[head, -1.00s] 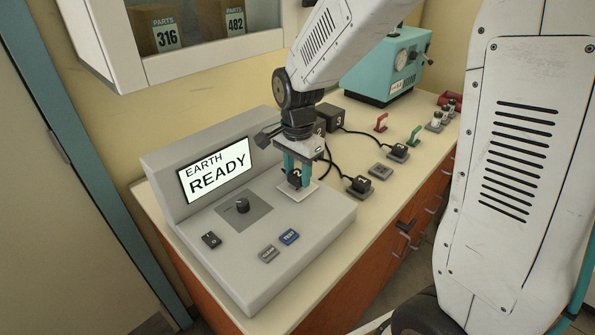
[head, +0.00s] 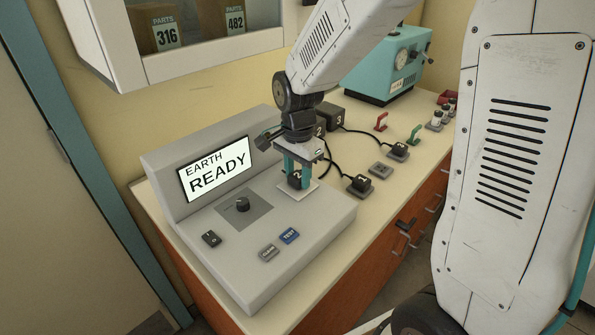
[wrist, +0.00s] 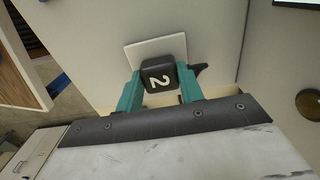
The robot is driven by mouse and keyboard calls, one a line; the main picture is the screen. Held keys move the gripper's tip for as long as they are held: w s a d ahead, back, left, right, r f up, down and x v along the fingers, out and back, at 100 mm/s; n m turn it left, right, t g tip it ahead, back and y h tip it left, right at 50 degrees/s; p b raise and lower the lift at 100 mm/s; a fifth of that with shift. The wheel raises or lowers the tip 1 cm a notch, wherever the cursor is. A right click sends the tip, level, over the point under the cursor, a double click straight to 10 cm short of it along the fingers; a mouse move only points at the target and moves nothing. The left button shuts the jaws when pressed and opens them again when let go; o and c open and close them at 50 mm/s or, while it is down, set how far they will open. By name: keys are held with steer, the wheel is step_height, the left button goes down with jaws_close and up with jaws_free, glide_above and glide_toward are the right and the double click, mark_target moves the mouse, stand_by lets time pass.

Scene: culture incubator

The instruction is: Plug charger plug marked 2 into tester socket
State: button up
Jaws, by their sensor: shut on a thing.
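The black plug marked 2 (head: 294,180) is between the teal fingers of my gripper (head: 298,178), which is shut on it. It also shows in the wrist view (wrist: 162,78), with the white 2 facing the camera and my gripper (wrist: 160,98) on both its sides. The plug is over the pale square socket plate (head: 299,194) on the right part of the grey tester (head: 262,283). The plate also shows in the wrist view (wrist: 134,56). The plug's pins and the socket holes are hidden, so I cannot tell how deep it sits. The tester screen (head: 216,170) reads EARTH READY.
Other black plugs (head: 360,184) (head: 398,150) sit in grey holders on the bench.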

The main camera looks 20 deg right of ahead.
steer(key=shift+f, duration=0.1)
steer(key=o, duration=1.4)
steer(key=shift+c, duration=0.2)
step_height(320, 180, up, 8)
steer(key=shift+f, duration=0.1)
